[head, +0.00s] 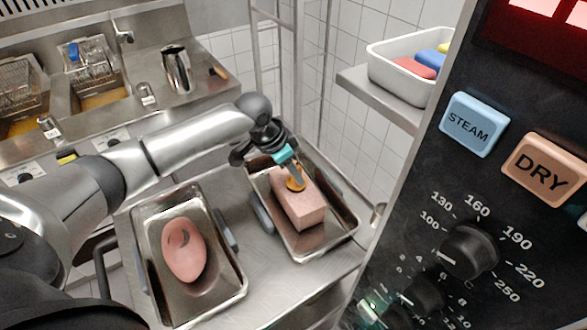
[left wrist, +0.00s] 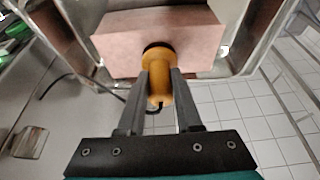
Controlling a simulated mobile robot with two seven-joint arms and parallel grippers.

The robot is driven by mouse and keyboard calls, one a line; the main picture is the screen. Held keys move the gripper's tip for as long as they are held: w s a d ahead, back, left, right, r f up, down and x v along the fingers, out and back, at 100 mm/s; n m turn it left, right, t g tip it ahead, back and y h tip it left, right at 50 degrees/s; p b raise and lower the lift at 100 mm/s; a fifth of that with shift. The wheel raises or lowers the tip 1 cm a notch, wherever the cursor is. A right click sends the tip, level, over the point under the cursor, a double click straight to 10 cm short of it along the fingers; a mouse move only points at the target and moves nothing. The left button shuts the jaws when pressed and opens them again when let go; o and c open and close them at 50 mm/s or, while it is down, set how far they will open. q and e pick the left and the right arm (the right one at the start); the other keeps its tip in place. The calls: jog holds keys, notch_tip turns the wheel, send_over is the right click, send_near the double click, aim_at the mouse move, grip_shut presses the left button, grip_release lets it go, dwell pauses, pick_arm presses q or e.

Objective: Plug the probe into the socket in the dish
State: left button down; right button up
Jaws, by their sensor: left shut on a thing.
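My left gripper (head: 293,174) is shut on the orange probe (head: 297,184), seen over a pink block (head: 301,208) in the right metal dish (head: 341,228). In the left wrist view, the fingers of my left gripper (left wrist: 160,85) close on both sides of the probe (left wrist: 157,68). Its far end meets a dark round patch at the face of the pink block (left wrist: 115,42). I cannot tell how deep the end sits there, and no socket shows clearly. A black cable (left wrist: 62,78) runs off to the left. My right gripper is out of view.
A left metal dish (head: 149,287) holds a pink oval piece (head: 184,250). Both dishes stand on a steel table (head: 262,268). A control panel (head: 470,215) with buttons and knobs fills the right. A white bin (head: 389,80) sits on a shelf, and a steel jug (head: 176,68) stands behind.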

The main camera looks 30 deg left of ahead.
pick_arm(q)
jog(key=shift+f, duration=0.65)
dwell(0.5)
jog(key=c, duration=0.9)
grip_release()
jog(key=shift+o, duration=0.2)
jog(key=shift+r, duration=0.1)
jog(key=p+v, duration=1)
jog(key=v, duration=0.1)
jog(key=shift+p, duration=0.3)
jog(key=shift+s, duration=0.15)
